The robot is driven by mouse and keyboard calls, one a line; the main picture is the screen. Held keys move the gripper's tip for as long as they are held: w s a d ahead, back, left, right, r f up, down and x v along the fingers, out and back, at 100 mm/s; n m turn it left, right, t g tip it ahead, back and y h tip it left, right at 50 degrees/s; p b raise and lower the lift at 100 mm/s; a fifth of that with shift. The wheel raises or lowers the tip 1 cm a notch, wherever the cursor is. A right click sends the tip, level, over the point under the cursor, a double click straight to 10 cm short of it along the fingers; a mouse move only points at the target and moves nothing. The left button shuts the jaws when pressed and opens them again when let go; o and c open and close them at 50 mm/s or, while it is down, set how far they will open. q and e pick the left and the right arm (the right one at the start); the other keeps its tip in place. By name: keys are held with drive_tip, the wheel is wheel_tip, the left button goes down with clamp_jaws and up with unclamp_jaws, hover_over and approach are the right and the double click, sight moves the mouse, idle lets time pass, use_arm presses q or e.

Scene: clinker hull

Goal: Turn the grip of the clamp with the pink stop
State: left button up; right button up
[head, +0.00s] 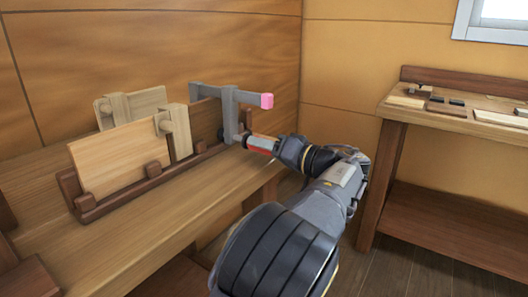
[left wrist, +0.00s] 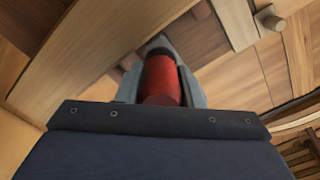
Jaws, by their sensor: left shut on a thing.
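The clamp (head: 232,100) is grey with a pink stop (head: 267,101) at its upper right end. It sits at the right end of the wooden rack on the bench. Its grip is red and points toward me; it shows large in the left wrist view (left wrist: 162,80). My left gripper (head: 264,144) is shut on the red grip, with a grey finger on each side of it. My right gripper is not in view.
Wooden boards (head: 122,157) stand upright in the rack (head: 140,194) left of the clamp. The bench top (head: 150,238) in front is clear. A side table (head: 440,116) with small flat items stands at the right. A wooden wall rises close behind the clamp.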

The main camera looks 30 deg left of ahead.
use_arm(q)
drive_tip(key=shift+a+r, duration=0.15)
drive_tip(key=shift+a, duration=0.05)
drive_tip(key=o, duration=0.6)
drive_tip(key=shift+c, duration=0.2)
drive_tip(key=o, duration=0.4)
drive_tip(key=shift+o, duration=0.2)
drive_tip(key=d+p, duration=0.2)
drive_tip(key=d, duration=0.5)
drive_tip(key=shift+s+d, duration=0.3)
drive_tip(key=shift+d, duration=0.1)
